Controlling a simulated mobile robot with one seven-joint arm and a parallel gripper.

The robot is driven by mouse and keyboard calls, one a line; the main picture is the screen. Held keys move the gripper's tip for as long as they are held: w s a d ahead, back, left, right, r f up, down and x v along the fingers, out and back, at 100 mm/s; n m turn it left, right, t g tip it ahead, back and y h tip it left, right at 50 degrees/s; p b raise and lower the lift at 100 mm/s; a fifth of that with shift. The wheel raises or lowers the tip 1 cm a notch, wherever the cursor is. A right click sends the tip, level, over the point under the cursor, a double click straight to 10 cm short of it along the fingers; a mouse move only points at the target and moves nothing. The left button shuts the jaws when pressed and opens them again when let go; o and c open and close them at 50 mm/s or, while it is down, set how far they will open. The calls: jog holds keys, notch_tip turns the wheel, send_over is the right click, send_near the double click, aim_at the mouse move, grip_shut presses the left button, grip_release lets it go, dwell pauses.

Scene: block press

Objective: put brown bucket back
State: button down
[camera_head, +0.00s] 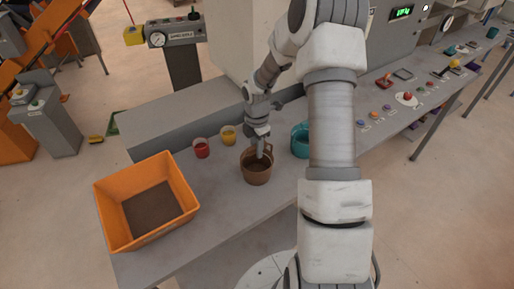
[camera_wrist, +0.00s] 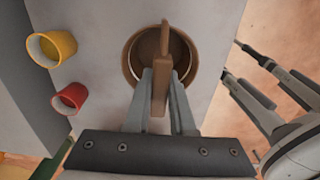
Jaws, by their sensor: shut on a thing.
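The brown bucket (camera_head: 256,172) is upright on or just above the grey table, right of the orange crate. In the wrist view the brown bucket (camera_wrist: 136,50) shows from above, its round mouth open and its handle between my fingers. My gripper (camera_head: 262,148) is over the bucket and shut on its handle; the two fingers show in the wrist view (camera_wrist: 160,85). I cannot tell whether the bucket's base touches the table.
A red cup (camera_head: 201,148) and a yellow cup (camera_head: 228,135) stand left of the bucket. A teal bucket (camera_head: 299,141) stands to its right, partly behind my arm. The orange crate (camera_head: 118,220) is at the table's left end. The grey table (camera_head: 225,205) is clear in front.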

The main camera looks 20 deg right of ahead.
jog(key=shift+f, duration=0.2)
jog(key=c, duration=0.8)
grip_release()
jog(key=shift+r, duration=0.1)
jog(key=shift+o, duration=0.2)
notch_tip(320, 180, up, 12)
jog(key=shift+r, duration=0.15)
jog(key=shift+r, duration=0.1)
